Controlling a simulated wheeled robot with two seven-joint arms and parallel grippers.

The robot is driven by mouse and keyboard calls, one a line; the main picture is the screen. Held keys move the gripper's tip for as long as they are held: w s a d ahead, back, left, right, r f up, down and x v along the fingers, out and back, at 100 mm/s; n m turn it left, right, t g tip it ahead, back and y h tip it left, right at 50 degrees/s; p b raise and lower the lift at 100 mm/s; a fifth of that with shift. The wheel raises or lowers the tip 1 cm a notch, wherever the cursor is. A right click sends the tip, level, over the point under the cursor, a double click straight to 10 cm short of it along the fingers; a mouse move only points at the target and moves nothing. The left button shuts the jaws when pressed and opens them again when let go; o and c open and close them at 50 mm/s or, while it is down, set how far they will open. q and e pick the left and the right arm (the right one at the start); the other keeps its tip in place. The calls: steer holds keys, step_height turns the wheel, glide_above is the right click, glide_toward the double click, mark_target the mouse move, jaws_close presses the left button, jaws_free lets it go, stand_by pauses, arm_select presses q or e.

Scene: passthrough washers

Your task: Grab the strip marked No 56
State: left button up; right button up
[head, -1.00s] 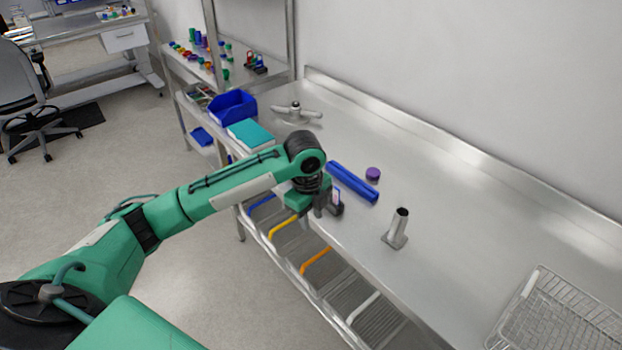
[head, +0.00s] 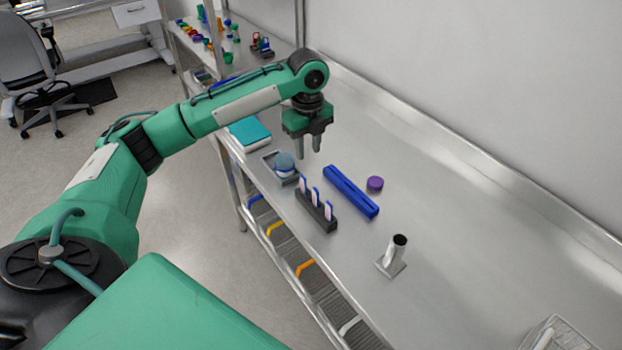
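A black rack (head: 309,207) stands near the front edge of the steel bench with three upright strips in it. They are a near-left strip (head: 303,185), a middle strip (head: 315,197) and a right strip (head: 328,210), each pale with a blue edge. Their markings are too small to read, so I cannot tell which is No 56. My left gripper (head: 309,153) points down above the bench, behind the rack in the picture and apart from it. Its two fingers show a gap with nothing between them. My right gripper is out of view.
A blue bar (head: 351,191) lies beside the rack, with a purple cap (head: 375,184) behind it. A round jar (head: 284,164) sits on a grey tray left of the rack. A metal tube stand (head: 394,252) is to the right. A wire basket (head: 565,338) is at lower right.

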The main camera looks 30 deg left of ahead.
mark_target(303, 176)
arm_select(q)
steer(key=f, duration=0.4)
steer(key=f+p, duration=0.1)
steer(key=f, duration=0.2)
steer(key=shift+s, duration=0.25)
steer(key=shift+f, duration=0.3)
steer(key=shift+a+f+p, duration=0.35)
steer(key=shift+f+p, duration=0.2)
steer(key=shift+f, duration=0.05)
steer(key=f, duration=0.2)
steer(key=f+p, duration=0.1)
steer(key=shift+a+f, duration=0.25)
steer(key=shift+a, duration=0.05)
steer(key=shift+f, duration=0.25)
steer(key=c, duration=0.6)
jaws_close()
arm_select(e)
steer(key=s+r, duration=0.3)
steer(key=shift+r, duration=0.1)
